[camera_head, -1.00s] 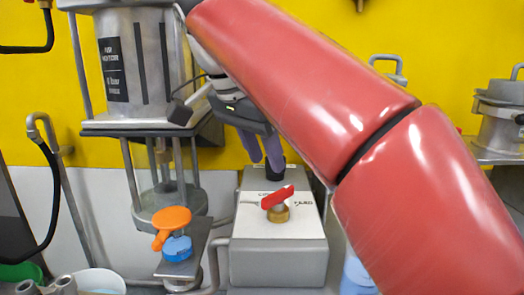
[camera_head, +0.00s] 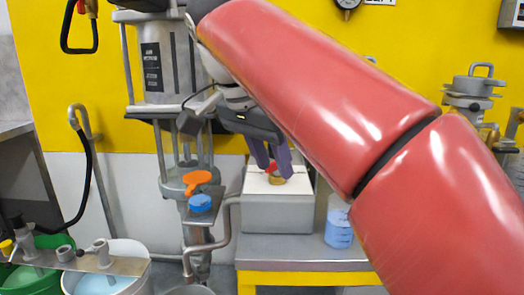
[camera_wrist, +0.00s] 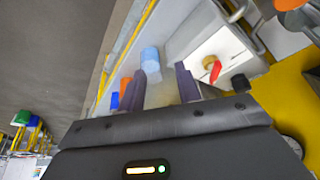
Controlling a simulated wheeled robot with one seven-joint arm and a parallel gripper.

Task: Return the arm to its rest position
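My gripper (camera_head: 270,152) is at the end of my red arm, near the red valve handle (camera_head: 271,167) in the head view. Its two dark purple fingers hang over the grey box with the white top (camera_head: 290,213). In the wrist view my gripper (camera_wrist: 160,80) has its fingers apart with nothing between them. There the red handle (camera_wrist: 215,71) and its brass fitting (camera_wrist: 208,62) lie beyond the right finger, clear of it. My upper arm crosses the head view and hides part of the bench and wall.
A steel agitator drum (camera_head: 164,62) stands left of the gripper, with an orange handle (camera_head: 197,178) and blue knob (camera_head: 201,203) below it. A beaker of blue liquid (camera_head: 338,229) stands right of the box. Buckets (camera_head: 110,284) stand at lower left.

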